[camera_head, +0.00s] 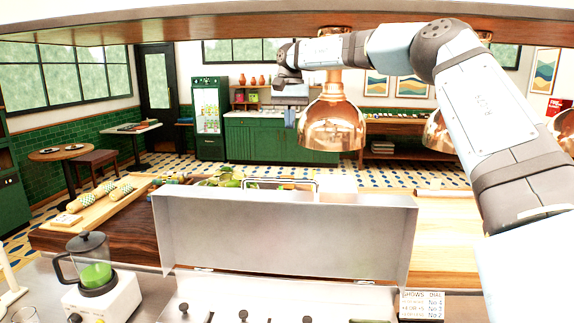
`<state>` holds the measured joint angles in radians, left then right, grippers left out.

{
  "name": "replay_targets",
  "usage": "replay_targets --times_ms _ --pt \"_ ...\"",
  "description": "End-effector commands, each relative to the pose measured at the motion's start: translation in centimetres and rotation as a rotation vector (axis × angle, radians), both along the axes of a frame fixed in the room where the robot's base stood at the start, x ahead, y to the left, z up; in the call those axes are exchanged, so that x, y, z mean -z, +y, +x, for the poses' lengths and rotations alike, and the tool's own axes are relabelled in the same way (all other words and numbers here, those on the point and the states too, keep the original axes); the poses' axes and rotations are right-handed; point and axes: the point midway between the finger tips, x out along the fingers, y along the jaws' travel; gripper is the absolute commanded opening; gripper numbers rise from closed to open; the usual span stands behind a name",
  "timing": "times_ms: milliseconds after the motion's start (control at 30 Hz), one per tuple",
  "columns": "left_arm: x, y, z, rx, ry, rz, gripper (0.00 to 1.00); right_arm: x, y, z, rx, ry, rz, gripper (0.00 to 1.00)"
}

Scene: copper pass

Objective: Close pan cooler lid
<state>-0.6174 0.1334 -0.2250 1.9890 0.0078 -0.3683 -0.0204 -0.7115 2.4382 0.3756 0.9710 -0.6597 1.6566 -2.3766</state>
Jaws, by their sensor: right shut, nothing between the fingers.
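The pan cooler lid (285,238) is a wide grey metal panel with side flanges. It stands raised, hinged at the back of the pan cooler (345,304), whose top shows at the bottom edge with several dark knobs on it. My right gripper (290,119) is shut and empty, high up and left of the copper lamp. In the picture it is above the lid and apart from it. My left gripper is not in view.
Copper heat lamps (333,124) hang beside and behind my right arm. A blender with green liquid (96,274) stands left of the cooler. Behind the lid are a wooden counter (450,237), a wire-handled container of greens and a board with wrapped rolls (112,195). A small sign (422,304) stands at right.

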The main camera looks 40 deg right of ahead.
Motion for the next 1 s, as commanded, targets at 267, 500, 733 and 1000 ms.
replay_targets --times_ms 267,500,733,1000 --pt "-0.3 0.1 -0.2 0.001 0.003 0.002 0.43 2.3 0.3 -0.3 -0.002 0.003 0.001 0.00" --pt "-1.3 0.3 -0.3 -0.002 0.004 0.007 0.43 7.3 1.0 -0.9 -0.001 0.005 0.001 0.00" --pt "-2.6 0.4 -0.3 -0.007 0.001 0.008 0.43 10.4 2.4 -2.0 -0.003 0.002 0.001 0.00" --pt "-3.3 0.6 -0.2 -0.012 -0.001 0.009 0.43 11.7 3.9 -3.2 0.000 0.001 -0.001 0.00"
